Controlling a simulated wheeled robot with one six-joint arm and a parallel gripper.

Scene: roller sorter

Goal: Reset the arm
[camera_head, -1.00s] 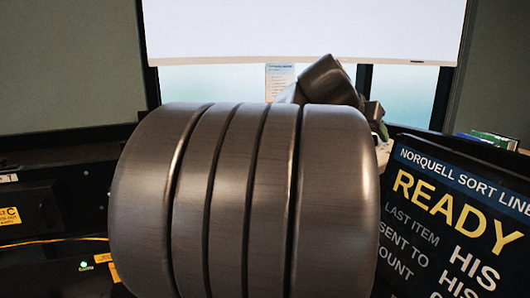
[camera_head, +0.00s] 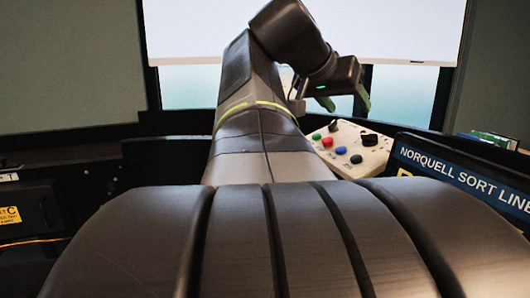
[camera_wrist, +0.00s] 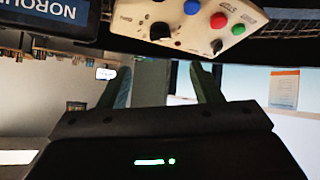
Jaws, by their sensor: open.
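My gripper (camera_head: 333,105) hangs at the end of my raised arm in the head view, above and behind a cream control box. In the wrist view my gripper (camera_wrist: 158,70) has its two green fingers spread apart with nothing between them. The control box (camera_head: 346,167) has red, blue, green and black buttons and a black knob. It also shows upside down at the top of the wrist view (camera_wrist: 178,14), apart from the fingers. My own arm hides the middle of the head view.
A sort-line display (camera_head: 465,185) stands at the right, partly covered by my arm. Dark equipment with a yellow label (camera_head: 9,216) is at the left. A window with a white blind (camera_head: 400,30) is behind. A paper notice (camera_wrist: 284,88) shows in the wrist view.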

